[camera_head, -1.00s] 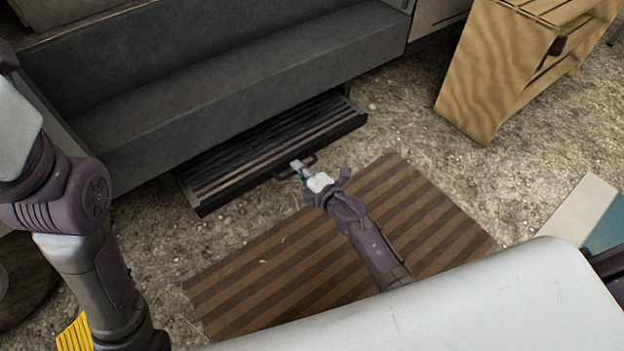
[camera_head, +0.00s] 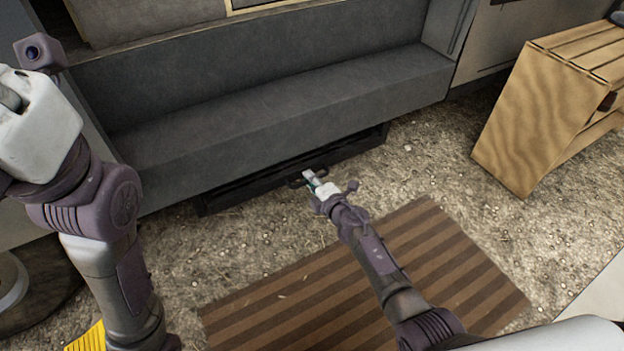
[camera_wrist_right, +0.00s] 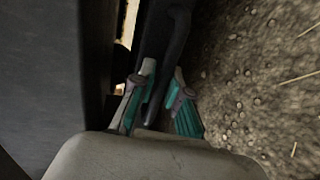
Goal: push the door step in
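The door step (camera_head: 240,190) is a dark, flat drawer-like step under the grey van sill. Only a narrow front strip of it shows, and its right end lies near the sill's right part. A dark bar handle (camera_head: 296,181) sits on its front edge; the handle also shows in the right wrist view (camera_wrist_right: 178,22). My right gripper (camera_head: 309,176) is at this handle. In the right wrist view its teal-padded fingers (camera_wrist_right: 163,80) lie on both sides of the bar and appear closed on it. My left arm is at the left, its fingers out of view.
The grey sill (camera_head: 280,115) overhangs the step. A striped brown mat (camera_head: 370,285) lies on the gravel in front. A slatted wooden crate (camera_head: 535,120) stands at the right. Gravel between the step and crate is clear.

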